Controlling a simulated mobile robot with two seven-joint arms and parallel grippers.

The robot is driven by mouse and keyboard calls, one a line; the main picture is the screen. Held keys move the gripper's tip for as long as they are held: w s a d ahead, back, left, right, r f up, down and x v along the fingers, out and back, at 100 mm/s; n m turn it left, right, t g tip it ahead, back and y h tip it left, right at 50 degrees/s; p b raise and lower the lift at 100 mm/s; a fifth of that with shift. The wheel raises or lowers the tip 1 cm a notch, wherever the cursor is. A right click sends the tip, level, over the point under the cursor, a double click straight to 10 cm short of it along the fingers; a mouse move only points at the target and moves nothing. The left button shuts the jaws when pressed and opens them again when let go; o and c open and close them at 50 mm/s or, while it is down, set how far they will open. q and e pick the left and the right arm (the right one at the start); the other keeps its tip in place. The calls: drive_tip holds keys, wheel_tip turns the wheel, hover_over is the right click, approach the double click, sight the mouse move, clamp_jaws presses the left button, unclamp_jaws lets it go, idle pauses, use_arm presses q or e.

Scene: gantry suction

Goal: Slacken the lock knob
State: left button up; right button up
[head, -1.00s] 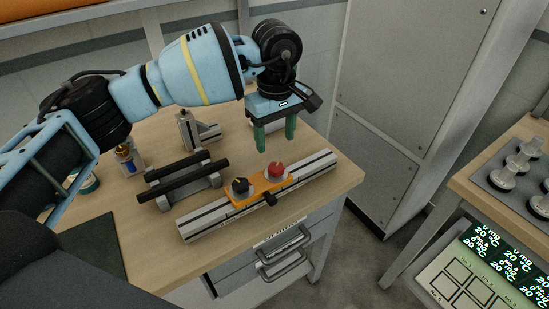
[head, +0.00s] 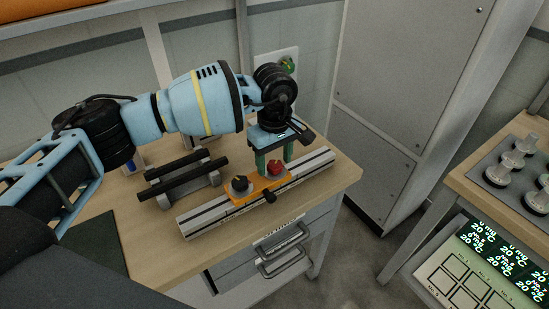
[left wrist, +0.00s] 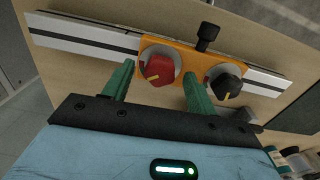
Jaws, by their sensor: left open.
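An orange carriage (head: 245,199) sits on a silver rail (head: 200,218) on the wooden bench. It bears a red knob (head: 276,168), a black knob (head: 240,184) and a small black handle (head: 270,196) sticking out from its front side. None is labelled as the lock knob. My left gripper (head: 274,160) is open, its green fingers pointing down at the red knob. In the left wrist view the red knob (left wrist: 159,70) shows between the fingertips, apart from both, and the black knob (left wrist: 226,86) lies right of them. I cannot tell the fingertips' exact height. My right gripper is not in view.
A stand with two black bars (head: 183,178) is left of the rail, near my left arm. A dark mat (head: 92,245) lies at the bench's left. A grey cabinet (head: 400,100) stands behind right. A second table (head: 480,185) with white-topped pieces is at the right.

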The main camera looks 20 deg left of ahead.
use_arm(q)
drive_tip(key=c, duration=1)
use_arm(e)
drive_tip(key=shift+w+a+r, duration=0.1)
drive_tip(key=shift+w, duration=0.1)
use_arm(q)
drive_tip(key=shift+n, duration=0.4)
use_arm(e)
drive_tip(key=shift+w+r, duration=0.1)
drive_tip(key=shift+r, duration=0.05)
use_arm(q)
drive_tip(key=shift+r+n+p, duration=0.15)
drive_tip(key=shift+n+p, duration=0.4)
drive_tip(key=shift+n, duration=0.65)
drive_tip(key=shift+n+p, duration=0.6)
drive_tip(key=shift+n, duration=1.3)
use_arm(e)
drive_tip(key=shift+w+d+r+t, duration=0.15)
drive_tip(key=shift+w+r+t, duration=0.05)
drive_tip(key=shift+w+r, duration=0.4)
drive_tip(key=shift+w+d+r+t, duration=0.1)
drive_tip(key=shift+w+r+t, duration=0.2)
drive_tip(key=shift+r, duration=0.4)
use_arm(q)
drive_tip(key=o, duration=1)
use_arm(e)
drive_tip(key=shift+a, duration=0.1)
